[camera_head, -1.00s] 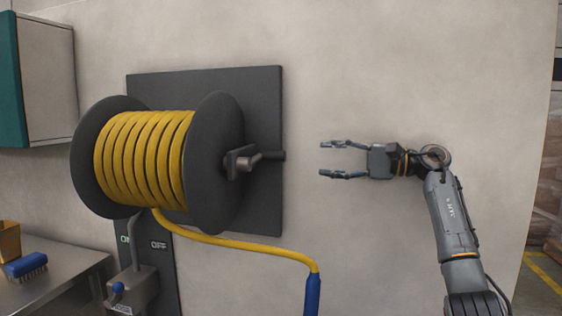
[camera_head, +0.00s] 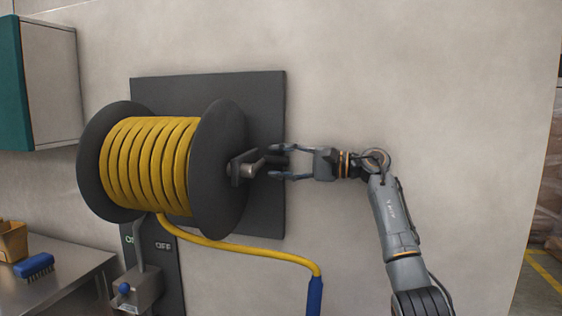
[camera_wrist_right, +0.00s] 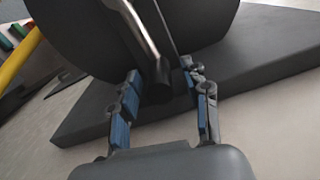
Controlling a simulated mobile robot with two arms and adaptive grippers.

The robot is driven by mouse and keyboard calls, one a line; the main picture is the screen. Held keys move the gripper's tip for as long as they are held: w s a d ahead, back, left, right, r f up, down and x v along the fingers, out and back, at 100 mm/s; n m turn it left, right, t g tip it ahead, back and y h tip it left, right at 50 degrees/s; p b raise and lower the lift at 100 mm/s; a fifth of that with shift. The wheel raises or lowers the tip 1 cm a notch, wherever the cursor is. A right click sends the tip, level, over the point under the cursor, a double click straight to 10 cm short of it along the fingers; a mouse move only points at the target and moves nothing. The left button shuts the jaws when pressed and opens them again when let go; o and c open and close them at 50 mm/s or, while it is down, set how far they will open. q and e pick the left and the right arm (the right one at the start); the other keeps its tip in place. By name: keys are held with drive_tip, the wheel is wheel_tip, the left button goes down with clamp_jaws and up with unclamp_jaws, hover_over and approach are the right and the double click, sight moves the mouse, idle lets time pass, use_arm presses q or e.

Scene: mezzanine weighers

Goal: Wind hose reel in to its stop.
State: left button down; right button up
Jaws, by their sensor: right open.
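The hose reel (camera_head: 219,165) is mounted on a dark wall plate (camera_head: 265,110), with yellow hose (camera_head: 150,165) wound in several turns on its drum. A crank (camera_head: 243,168) sticks out from the right flange, its handle (camera_head: 268,161) pointing right. The free hose runs down right to a blue end piece (camera_head: 315,296). My right gripper (camera_head: 277,162) is open, its fingers at the handle's end. In the right wrist view the dark handle (camera_wrist_right: 157,85) lies between the two blue-padded fingers (camera_wrist_right: 160,100); I cannot tell whether they touch it. My left gripper is not in view.
A valve box with a lever (camera_head: 137,288) and a panel marked OFF (camera_head: 165,246) sit below the reel. A metal bench (camera_head: 75,268) at lower left holds a blue brush (camera_head: 35,266) and a yellow-brown bin (camera_head: 12,240). The wall right of the reel is bare.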

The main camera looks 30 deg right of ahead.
drive_tip(key=shift+c, duration=0.4)
clamp_jaws()
drive_tip(key=shift+r, duration=0.1)
